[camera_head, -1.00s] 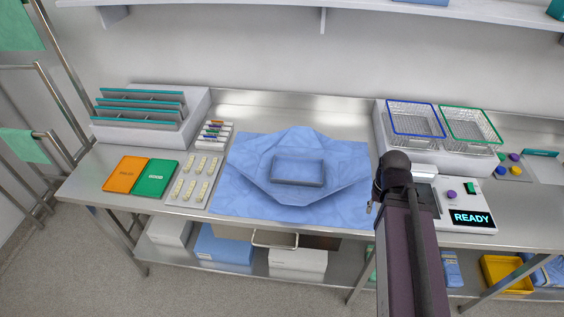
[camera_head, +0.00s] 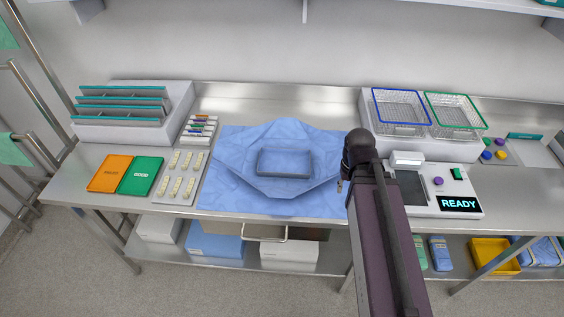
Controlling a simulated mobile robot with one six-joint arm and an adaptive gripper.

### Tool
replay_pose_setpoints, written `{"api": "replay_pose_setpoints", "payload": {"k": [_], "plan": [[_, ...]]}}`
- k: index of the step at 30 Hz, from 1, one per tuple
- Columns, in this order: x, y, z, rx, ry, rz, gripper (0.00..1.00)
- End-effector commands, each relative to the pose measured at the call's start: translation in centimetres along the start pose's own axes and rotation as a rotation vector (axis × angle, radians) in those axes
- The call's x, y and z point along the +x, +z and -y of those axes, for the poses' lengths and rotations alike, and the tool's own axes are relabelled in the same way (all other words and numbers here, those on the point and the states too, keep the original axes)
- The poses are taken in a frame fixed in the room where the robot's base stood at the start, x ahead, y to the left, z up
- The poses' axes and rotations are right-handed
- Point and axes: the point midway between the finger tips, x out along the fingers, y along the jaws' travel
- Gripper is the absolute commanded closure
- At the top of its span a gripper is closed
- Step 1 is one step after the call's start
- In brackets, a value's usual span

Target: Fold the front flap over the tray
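A grey tray (camera_head: 285,163) sits in the middle of a blue wrap sheet (camera_head: 225,185) on the steel bench. The wrap's flaps lie open around the tray. The front flap (camera_head: 278,188) lies flat on the near side of the tray, and the back corner (camera_head: 280,128) spreads toward the wall. My dark arm rises from the bottom right, and its end stands just right of the wrap. The fingers of my gripper are mostly hidden behind the arm; only a small part shows at the wrap's right edge.
A white device with a READY screen (camera_head: 458,204) stands right of my arm, below two wire baskets (camera_head: 400,110). Orange (camera_head: 110,173) and green (camera_head: 141,176) cards and a strip tray (camera_head: 182,178) lie at left. A divider rack (camera_head: 125,110) stands at the back left.

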Motion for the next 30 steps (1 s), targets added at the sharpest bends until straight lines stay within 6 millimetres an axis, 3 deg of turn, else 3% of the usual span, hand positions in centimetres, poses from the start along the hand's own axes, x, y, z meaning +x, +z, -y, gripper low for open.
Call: {"api": "replay_pose_setpoints", "payload": {"k": [8,21,30], "plan": [[-1.5,-3.6,2.7,-0.244,-0.075,0.019,0.61],[-5.8,-12.1,9.9,-0.978,-0.321,-0.020,0.61],[-8.1,-15.7,13.6,-1.350,-0.450,-0.102,0.61]]}}
